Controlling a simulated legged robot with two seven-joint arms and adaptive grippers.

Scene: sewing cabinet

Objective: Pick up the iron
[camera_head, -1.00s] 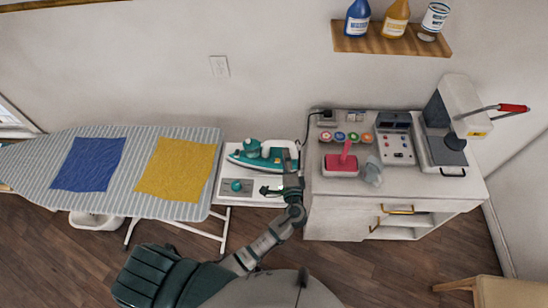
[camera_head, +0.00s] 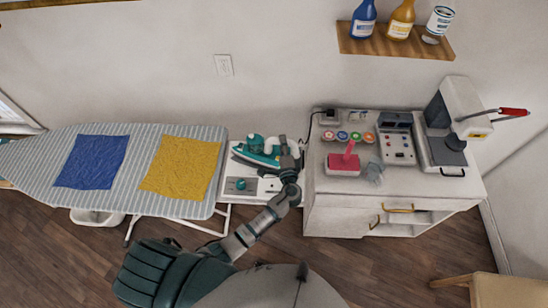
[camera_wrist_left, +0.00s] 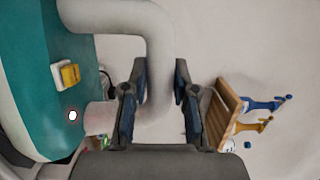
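The iron (camera_head: 256,158), teal with a white handle, rests on the white ironing stand (camera_head: 234,173) between the ironing board and the cabinet. My left gripper (camera_head: 287,150) is at the right end of the iron, partly covering it. In the left wrist view, the iron's teal body (camera_wrist_left: 35,80) fills the left side, and its white curved handle (camera_wrist_left: 158,60) runs down between the fingers of my left gripper (camera_wrist_left: 158,85). The fingers are apart, one on each side of the handle, with no clear grip on it. My right gripper is not in view.
The ironing board (camera_head: 215,190) with a blue cloth (camera_head: 92,162) and a yellow cloth (camera_head: 181,168) stands to the left. The white cabinet (camera_head: 335,215) on the right carries a pink-handled tool (camera_head: 343,160), spools and a press (camera_head: 445,135). A wall shelf (camera_head: 365,45) holds bottles.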

